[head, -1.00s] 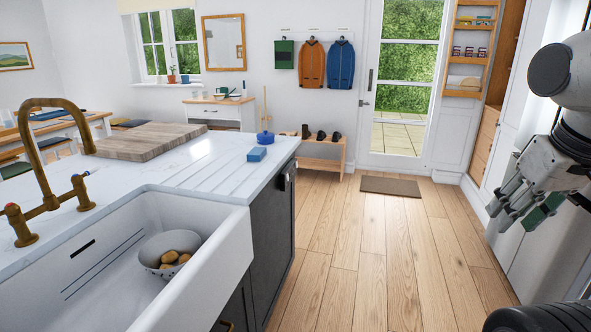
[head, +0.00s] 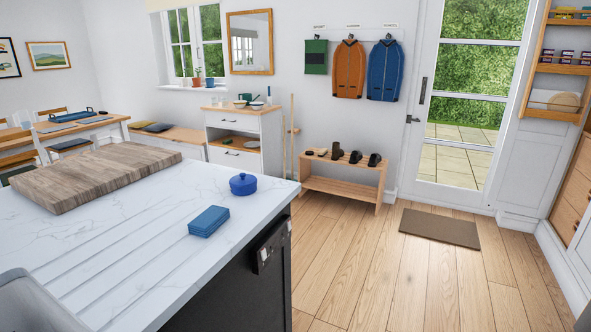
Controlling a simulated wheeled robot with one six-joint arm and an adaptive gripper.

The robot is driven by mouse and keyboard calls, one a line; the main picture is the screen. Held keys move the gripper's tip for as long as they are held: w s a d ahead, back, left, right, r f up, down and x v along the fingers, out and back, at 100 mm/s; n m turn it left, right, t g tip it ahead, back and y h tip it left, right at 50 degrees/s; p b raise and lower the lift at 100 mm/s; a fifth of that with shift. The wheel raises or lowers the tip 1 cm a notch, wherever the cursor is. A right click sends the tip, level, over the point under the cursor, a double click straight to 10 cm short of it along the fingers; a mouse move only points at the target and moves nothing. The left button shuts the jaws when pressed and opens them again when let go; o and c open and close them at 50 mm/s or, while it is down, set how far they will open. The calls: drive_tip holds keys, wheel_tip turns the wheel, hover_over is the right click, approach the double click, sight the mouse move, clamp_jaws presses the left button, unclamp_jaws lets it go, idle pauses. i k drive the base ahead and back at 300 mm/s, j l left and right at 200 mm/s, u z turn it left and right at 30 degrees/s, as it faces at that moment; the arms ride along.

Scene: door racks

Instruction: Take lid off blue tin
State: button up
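A small round blue lidded pot (head: 243,185) stands upright on the white worktop, near its far corner. It has a knob on top and its lid appears to be on. It is the only large blue container I see; I cannot tell for sure that it is the blue tin. Small dark blue and red containers (head: 581,57) also stand on a wooden door rack (head: 556,66) at the far right, cut by the picture edge. They are too small to tell apart. My gripper is out of view.
A blue block-like stack (head: 209,221) lies in front of the pot. A wooden board (head: 93,176) covers the worktop's left part. A low shoe bench (head: 341,184) and a brown mat (head: 439,229) are beyond. The wooden floor (head: 400,285) right of the worktop is clear.

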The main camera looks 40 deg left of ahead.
sight(241, 181)
drive_tip(key=i+u, duration=0.2)
drive_tip(key=i, duration=0.3)
drive_tip(key=i+l+u, duration=0.25)
drive_tip(key=i, duration=0.25)
drive_tip(key=i+u, duration=0.2)
drive_tip(key=u, duration=0.2)
drive_tip(key=i+u, duration=0.25)
drive_tip(key=u, duration=0.15)
drive_tip(key=i+u, duration=0.2)
drive_tip(key=u, duration=0.2)
drive_tip(key=i+l+u, duration=0.2)
drive_tip(key=u, duration=0.25)
drive_tip(key=i+l+u, duration=0.2)
drive_tip(key=i+u, duration=0.15)
drive_tip(key=u, duration=0.15)
drive_tip(key=i+l+u, duration=0.25)
drive_tip(key=u, duration=0.25)
drive_tip(key=i+l+u, duration=0.25)
drive_tip(key=l+u, duration=0.25)
